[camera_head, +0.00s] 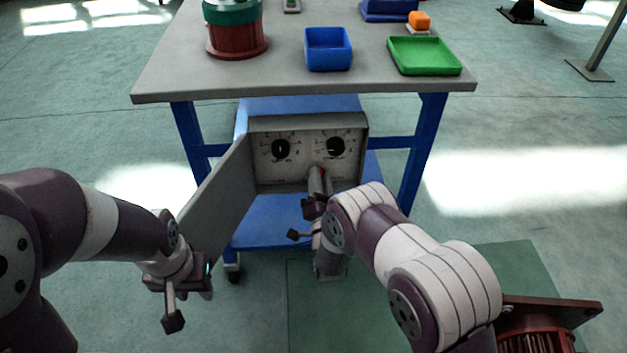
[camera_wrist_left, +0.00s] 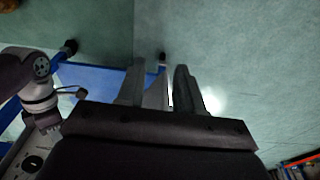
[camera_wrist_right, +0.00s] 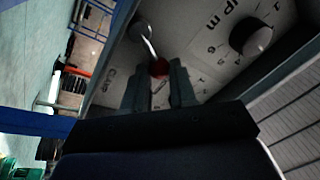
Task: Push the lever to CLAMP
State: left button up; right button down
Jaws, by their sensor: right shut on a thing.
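A grey cabinet (camera_head: 310,122) with its door (camera_head: 222,202) swung open to the left sits on the lower shelf of the bench. Inside, its panel (camera_head: 272,172) has two black dials and a lever with a red knob (camera_head: 322,171). In the right wrist view the red knob (camera_wrist_right: 159,69) sits between the fingertips of my right gripper (camera_wrist_right: 160,82), which is shut on it. Small lettering, partly legible, lies beside it. My left gripper (camera_head: 205,282) is near the door's lower outer end. Its fingers (camera_wrist_left: 160,85) are apart, with the door's edge seen between or beyond them; contact is unclear.
The bench top (camera_head: 270,82) above holds a blue bin (camera_head: 328,50), a green tray (camera_head: 424,56) and a red-green round part (camera_head: 236,32). Blue bench legs (camera_head: 424,150) flank the cabinet. A red finned part (camera_head: 540,335) lies at the lower right.

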jog(key=shift+d+f+m+h+b, duration=0.15)
jog(key=shift+f+m+h, duration=0.1)
jog(key=shift+m, duration=0.45)
jog(key=shift+d+f+m+h+b, duration=0.1)
jog(key=shift+m+h+b, duration=0.15)
jog(key=shift+m, duration=0.45)
jog(key=shift+d+f+m+h+b, duration=0.1)
jog(key=shift+f+m+h, duration=0.15)
jog(key=shift+m, duration=0.45)
jog(key=c, duration=1.2)
grip_release()
